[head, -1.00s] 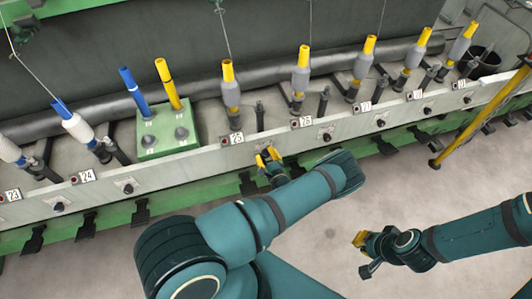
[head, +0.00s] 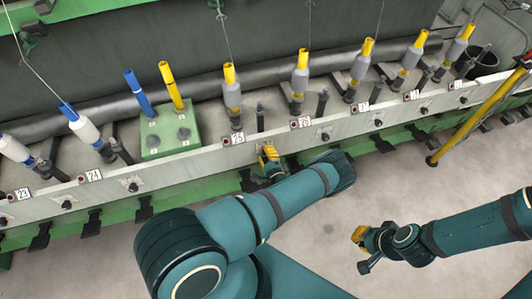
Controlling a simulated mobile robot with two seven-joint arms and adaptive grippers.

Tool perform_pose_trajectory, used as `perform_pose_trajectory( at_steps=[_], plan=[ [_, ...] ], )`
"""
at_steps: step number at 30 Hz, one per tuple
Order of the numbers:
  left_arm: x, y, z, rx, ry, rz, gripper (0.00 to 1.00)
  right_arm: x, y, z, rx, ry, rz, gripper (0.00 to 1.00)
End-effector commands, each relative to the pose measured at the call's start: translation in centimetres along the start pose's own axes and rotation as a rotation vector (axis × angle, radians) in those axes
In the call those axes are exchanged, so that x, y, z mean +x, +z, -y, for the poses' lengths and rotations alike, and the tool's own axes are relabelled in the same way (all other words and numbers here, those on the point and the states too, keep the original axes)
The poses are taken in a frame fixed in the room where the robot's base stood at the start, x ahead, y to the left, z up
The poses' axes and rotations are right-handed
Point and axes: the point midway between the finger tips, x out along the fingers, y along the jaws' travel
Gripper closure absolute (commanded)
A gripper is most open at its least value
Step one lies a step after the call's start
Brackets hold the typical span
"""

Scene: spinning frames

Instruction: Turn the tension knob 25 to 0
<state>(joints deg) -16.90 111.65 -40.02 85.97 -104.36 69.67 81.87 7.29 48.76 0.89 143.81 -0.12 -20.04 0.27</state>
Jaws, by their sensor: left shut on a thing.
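The label 25 (head: 237,138) is on the pale front rail of the spinning frame, below a spindle with a grey bobbin and yellow tube (head: 232,95). My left gripper (head: 268,154) is at the rail just right of and below this label, shut on the tension knob there. The gripper's yellow fingers hide that knob and its scale, so its setting cannot be read. My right gripper (head: 358,240) hangs over the floor at the lower right, away from the rail. Its fingers are too small to judge.
Other knobs sit along the rail, such as one beside label 24 (head: 133,186) and one beside label 26 (head: 325,135). A green block (head: 170,141) with blue and yellow tubes stands on the ledge. The floor is clear.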

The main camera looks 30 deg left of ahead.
Motion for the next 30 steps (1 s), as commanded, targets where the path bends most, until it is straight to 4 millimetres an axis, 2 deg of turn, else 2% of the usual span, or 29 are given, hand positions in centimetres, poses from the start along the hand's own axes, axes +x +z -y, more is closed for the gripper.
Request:
perform_pose_trajectory(
  at_steps=[12,13,15,16,26,30],
  plan=[
    [0.1,0.1,-0.1,-0.005,0.001,0.003,1.00,0.0,0.0,0.0,0.000,0.000,0.001,1.00],
    [0.1,0.1,-0.1,-0.005,0.001,0.003,0.63,0.0,0.0,0.0,0.000,0.000,0.001,1.00],
    [0.1,0.1,-0.1,-0.005,0.001,0.002,0.39,0.0,0.0,0.0,0.000,0.000,0.001,1.00],
    [0.1,0.1,0.0,-0.005,0.001,0.002,0.35,0.0,0.0,0.0,0.000,0.000,0.001,1.00],
    [-0.1,0.0,0.0,-0.006,0.001,0.000,0.35,0.0,0.0,0.0,0.000,0.000,0.000,1.00],
    [-1.4,0.0,0.0,-0.006,0.001,-0.001,0.35,0.0,0.0,0.0,0.000,0.000,0.000,1.00]
  ],
)
